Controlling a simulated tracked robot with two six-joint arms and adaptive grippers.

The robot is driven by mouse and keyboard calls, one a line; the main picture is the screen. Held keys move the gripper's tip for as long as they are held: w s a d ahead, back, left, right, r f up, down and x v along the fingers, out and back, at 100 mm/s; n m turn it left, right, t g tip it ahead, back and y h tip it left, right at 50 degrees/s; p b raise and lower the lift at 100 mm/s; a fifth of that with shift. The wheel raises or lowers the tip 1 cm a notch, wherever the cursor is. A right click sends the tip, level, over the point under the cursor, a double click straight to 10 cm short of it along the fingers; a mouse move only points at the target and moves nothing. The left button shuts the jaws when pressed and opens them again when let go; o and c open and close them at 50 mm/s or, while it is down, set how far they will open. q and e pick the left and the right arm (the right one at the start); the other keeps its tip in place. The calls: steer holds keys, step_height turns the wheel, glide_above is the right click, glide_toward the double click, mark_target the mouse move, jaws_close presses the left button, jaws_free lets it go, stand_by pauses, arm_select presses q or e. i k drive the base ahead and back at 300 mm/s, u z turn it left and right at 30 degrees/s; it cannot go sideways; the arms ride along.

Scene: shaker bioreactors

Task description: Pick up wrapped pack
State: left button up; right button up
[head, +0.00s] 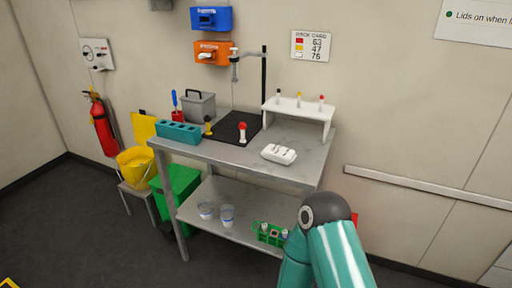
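A white wrapped pack (279,154) with dark marks on top lies flat on the grey bench top, near its front right part. Nothing touches it from above. A teal arm link of mine rises at the lower right, below and to the right of the pack, and hides part of the lower shelf's right end. Neither of my grippers shows in the head view.
The bench (223,152) also holds a teal block (178,132), a black mat (234,128) with small capped items, a grey caddy (198,106) and a white riser (299,109) with several vials. Cups and a green rack stand on the lower shelf (240,226). Bare bench top surrounds the pack.

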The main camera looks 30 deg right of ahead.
mark_target(282, 155)
steer(key=z, duration=0.15)
steer(key=i, duration=0.75)
steer(key=z, duration=0.6)
